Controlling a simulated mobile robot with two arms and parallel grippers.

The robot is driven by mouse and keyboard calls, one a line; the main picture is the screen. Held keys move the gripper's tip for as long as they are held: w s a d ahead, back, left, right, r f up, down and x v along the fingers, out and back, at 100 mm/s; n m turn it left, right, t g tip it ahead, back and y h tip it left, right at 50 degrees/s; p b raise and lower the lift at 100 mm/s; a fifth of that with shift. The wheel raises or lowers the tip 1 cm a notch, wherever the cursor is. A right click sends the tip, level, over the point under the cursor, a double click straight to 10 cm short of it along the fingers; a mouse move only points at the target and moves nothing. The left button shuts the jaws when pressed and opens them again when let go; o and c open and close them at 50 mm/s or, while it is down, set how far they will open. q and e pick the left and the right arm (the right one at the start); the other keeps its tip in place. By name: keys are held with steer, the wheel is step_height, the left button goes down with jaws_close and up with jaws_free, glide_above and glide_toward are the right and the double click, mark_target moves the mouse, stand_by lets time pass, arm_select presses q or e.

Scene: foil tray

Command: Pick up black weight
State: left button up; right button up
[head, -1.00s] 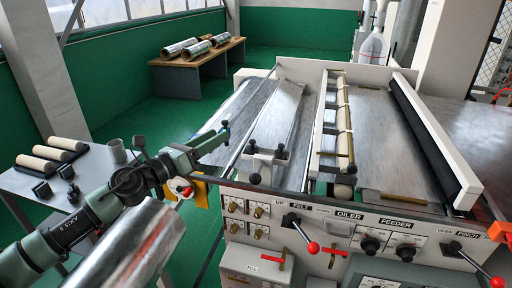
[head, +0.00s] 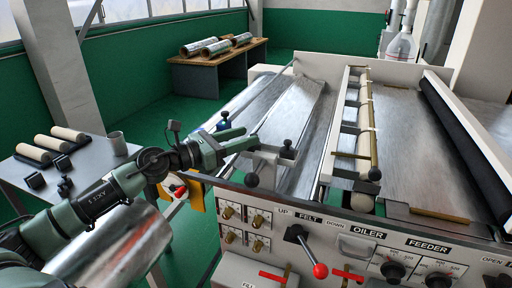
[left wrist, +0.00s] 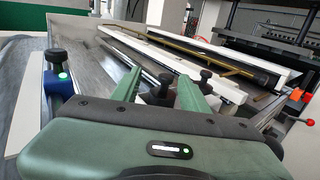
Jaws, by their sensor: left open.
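Several small black blocks sit on the grey side table at the left of the head view, one near its front edge (head: 34,180) and one farther back (head: 62,162); which one is the black weight I cannot tell. My left gripper (head: 252,140) is open and empty at the machine's left side, well to the right of these blocks. Its fingers also show apart in the left wrist view (left wrist: 160,76). Just past them is a white bracket (head: 270,160) with black knobs (left wrist: 165,80); contact is unclear. My right gripper is out of view.
A blue fitting with a black knob (head: 222,122) stands behind my left gripper. Cream rollers (head: 50,143) and a grey cup (head: 117,143) share the side table (head: 95,165). A shiny metal roll (head: 115,250) fills the lower left foreground. Red-tipped levers (head: 320,270) stick out of the machine front.

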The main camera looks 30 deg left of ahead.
arm_select(q)
steer(key=shift+w+d+r, duration=0.2)
steer(key=shift+w+r, duration=0.05)
steer(key=p+x, duration=0.1)
steer(key=x, duration=0.1)
steer(key=p+x, duration=0.1)
steer(key=p, duration=0.1)
steer(key=shift+w+d, duration=0.25)
steer(key=shift+d, duration=0.15)
steer(key=shift+w+d+p, duration=0.3)
steer(key=shift+w+p, duration=0.2)
steer(key=shift+w, duration=0.1)
steer(key=shift+w+d+f, duration=0.1)
steer(key=shift+w+f, duration=0.05)
steer(key=shift+f, duration=0.05)
jaws_close()
stand_by(0.5)
